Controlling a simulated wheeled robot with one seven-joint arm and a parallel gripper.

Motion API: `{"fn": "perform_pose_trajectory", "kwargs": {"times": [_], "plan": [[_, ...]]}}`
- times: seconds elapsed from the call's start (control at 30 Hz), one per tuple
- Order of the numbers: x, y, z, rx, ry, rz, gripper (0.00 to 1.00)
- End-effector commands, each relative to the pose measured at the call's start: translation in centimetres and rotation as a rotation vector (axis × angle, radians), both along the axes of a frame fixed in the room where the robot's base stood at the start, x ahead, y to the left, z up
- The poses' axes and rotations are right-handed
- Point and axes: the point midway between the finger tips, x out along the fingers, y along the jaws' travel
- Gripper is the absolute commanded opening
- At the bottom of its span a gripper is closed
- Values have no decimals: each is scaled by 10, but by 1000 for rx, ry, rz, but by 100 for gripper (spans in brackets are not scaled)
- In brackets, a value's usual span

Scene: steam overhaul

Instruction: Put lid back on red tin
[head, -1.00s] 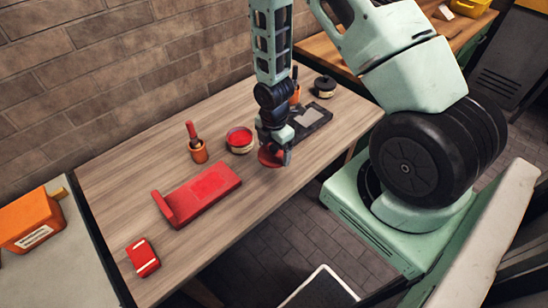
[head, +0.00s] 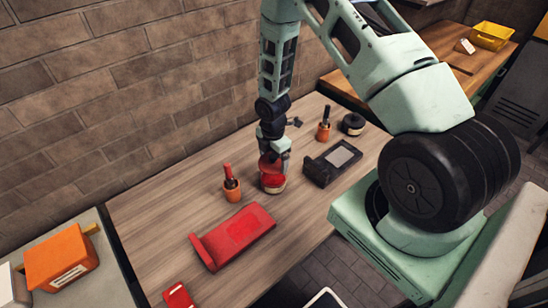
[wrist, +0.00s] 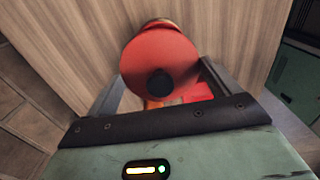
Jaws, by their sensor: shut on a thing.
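The red tin (head: 272,185), with a pale band, stands on the wooden table, directly below my gripper (head: 274,156) in the head view. My gripper is shut on the red lid (head: 268,166), held at the tin's top. In the wrist view the lid (wrist: 158,55) is a red disc with a dark knob, between the fingers, and looks tilted. It hides most of the tin in that view. I cannot tell whether lid and rim touch.
An orange cup with a red-handled brush (head: 232,188) stands close left of the tin. A red stand (head: 238,235) lies in front, a black stand (head: 330,163) to the right. Behind are another orange cup (head: 323,134) and a dark tin (head: 352,125).

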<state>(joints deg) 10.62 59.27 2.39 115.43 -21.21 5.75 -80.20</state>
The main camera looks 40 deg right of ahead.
Motion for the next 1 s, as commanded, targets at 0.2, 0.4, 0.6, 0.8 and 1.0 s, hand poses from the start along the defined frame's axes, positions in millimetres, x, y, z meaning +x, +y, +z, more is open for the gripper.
{"fn": "perform_pose_trajectory", "kwargs": {"times": [0.2, 0.4, 0.6, 0.8, 1.0], "plan": [[0, 0, -22, 0, -1, 0, 66], [0, 0, -41, 0, 0, 1, 66], [0, 0, -54, 0, 0, 0, 66], [0, 0, -56, 0, -1, 0, 66], [0, 0, -56, 0, -1, 0, 66]]}}
